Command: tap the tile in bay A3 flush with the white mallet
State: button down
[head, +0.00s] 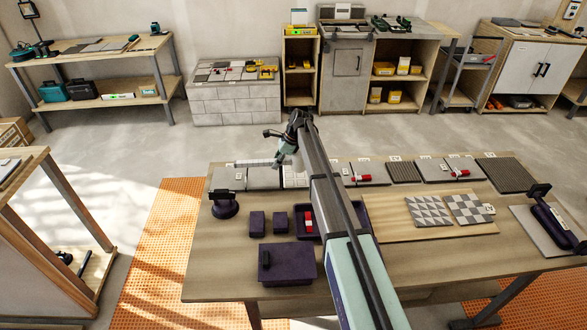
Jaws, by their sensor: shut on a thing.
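My gripper (288,152) is above the back edge of the workbench, left of centre, and looks shut on a pale elongated thing that I take for the white mallet (257,163). It sticks out to the left over the row of tiles. Its head and handle are too small to tell apart. Grey tiles lie in a row of bays along the back of the bench, among them a left tile (228,178) and one beside it (263,179). Small bay labels are too small to read, so I cannot tell which is A3. My arm hides part of the row.
On the bench (225,262) are a dark tray (308,236) with a red-and-white item, dark boxes (287,264), a dark round-based tool (225,204) and a board with patterned tiles (428,211). Red-and-white items lie on the tile row. Bare wood shows at the front.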

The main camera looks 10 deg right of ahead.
jog(key=w+r, duration=0.3)
jog(key=w, duration=0.4)
jog(key=f+b, duration=0.1)
jog(key=f, duration=0.1)
jog(key=f+b, duration=0.1)
jog(key=f, duration=0.2)
jog(key=f+b, duration=0.1)
jog(key=f, duration=0.1)
jog(key=shift+s+d+f, duration=0.25)
jog(key=shift+f, duration=0.15)
notch_tip(320, 180, up, 5)
jog(key=shift+f+p, duration=0.1)
jog(key=shift+p, duration=0.95)
notch_tip(320, 180, down, 6)
jog(key=shift+f+b, duration=0.1)
jog(key=shift+b, duration=0.7)
notch_tip(320, 180, up, 6)
jog(key=p, duration=0.2)
jog(key=shift+f+p, duration=0.1)
jog(key=shift+p, duration=0.3)
